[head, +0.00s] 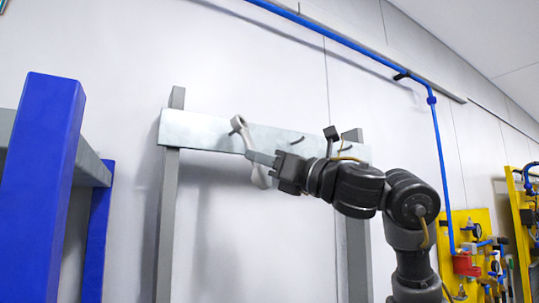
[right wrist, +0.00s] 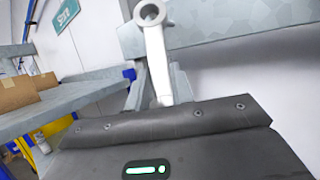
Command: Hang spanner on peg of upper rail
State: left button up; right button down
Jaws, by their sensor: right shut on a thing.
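The grey-white spanner (head: 245,139) is held by my right gripper (head: 264,159), which is shut on its shaft. The spanner stands nearly upright, tilted a little, with its ring end up. In the head view the ring is in front of the left part of the upper rail (head: 200,130), at a dark peg (head: 233,131). I cannot tell whether the peg passes through the ring. In the right wrist view the spanner (right wrist: 157,62) shows with its ring at the top; the fingertips are hidden. My left gripper is in neither view.
Another peg (head: 297,140) shows bare on the rail, right of the spanner. Grey posts (head: 168,200) carry the rail before a white wall. A blue-posted shelf (head: 45,190) stands at left, and yellow tool panels (head: 462,225) at far right. Cardboard boxes (right wrist: 18,92) sit on a shelf.

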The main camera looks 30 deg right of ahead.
jog(key=shift+w, duration=0.25)
jog(key=shift+w+d+r, duration=0.1)
jog(key=shift+w, duration=0.65)
jog(key=shift+w+f, duration=0.4)
jog(key=shift+w, duration=0.15)
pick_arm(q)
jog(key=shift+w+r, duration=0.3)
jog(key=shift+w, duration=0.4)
pick_arm(e)
jog(key=shift+w, duration=0.1)
jog(key=shift+f, duration=0.1)
jog(key=c, duration=1.1)
grip_release()
jog(key=shift+d, duration=0.1)
